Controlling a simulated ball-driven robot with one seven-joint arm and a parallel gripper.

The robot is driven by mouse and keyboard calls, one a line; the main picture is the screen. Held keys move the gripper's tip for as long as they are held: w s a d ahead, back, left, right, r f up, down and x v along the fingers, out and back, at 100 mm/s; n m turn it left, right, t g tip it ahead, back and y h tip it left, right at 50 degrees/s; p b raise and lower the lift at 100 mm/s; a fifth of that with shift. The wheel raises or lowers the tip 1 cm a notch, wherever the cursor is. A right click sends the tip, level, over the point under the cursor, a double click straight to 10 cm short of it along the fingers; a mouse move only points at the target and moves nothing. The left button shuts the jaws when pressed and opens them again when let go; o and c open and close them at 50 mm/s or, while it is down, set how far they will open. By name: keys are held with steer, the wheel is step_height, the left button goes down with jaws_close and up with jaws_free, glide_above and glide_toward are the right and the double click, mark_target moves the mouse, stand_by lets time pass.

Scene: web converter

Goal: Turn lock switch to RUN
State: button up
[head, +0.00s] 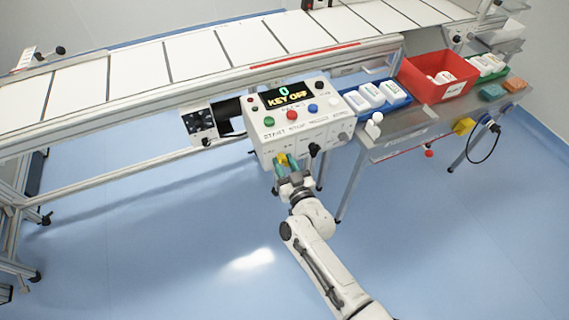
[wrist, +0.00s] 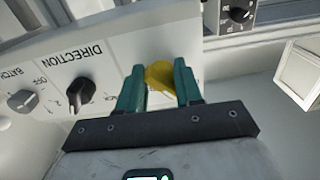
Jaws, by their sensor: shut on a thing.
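The white control box (head: 300,122) hangs at the conveyor's front edge. Its display (head: 286,94) reads "0" and "KEY OFF". The yellow lock switch (head: 282,159) is at the lower left of the box's front face. My gripper (head: 287,168) reaches it from below. In the wrist view, the green fingers of my gripper (wrist: 159,70) stand on either side of the yellow lock switch (wrist: 160,77) and are shut on it. The fingers partly hide its base and any lettering around it.
In the wrist view, a black DIRECTION knob (wrist: 80,92) and a grey knob (wrist: 20,101) lie left of the fingers. A side table with a red bin (head: 436,80) and a blue tray (head: 388,106) stands to the right. The floor below is clear.

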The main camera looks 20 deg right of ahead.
steer(key=shift+w+a+r, duration=0.1)
steer(key=shift+a+r, duration=0.1)
steer(key=shift+r, duration=0.05)
steer(key=m+b, duration=0.1)
steer(key=m, duration=0.4)
steer(key=shift+a+r, duration=0.1)
steer(key=m, duration=0.4)
steer(key=shift+w+r+b, duration=0.1)
steer(key=shift+b, duration=0.25)
steer(key=shift+c, duration=0.2)
steer(key=m, duration=0.5)
steer(key=shift+o, duration=0.3)
steer(key=shift+d+r+m+b, duration=0.1)
steer(key=shift+d+m+b, duration=0.15)
steer(key=shift+m, duration=0.65)
steer(key=shift+d+r+m+b, duration=0.1)
steer(key=shift+m+b, duration=0.1)
steer(key=shift+m, duration=0.7)
steer(key=shift+d, duration=0.1)
steer(key=o, duration=1)
steer(key=shift+d+f, duration=0.1)
steer(key=shift+c, duration=0.2)
steer(key=shift+o, duration=0.4)
steer(key=shift+a+f, duration=0.15)
steer(key=shift+a, duration=0.05)
steer(key=shift+s, duration=0.2)
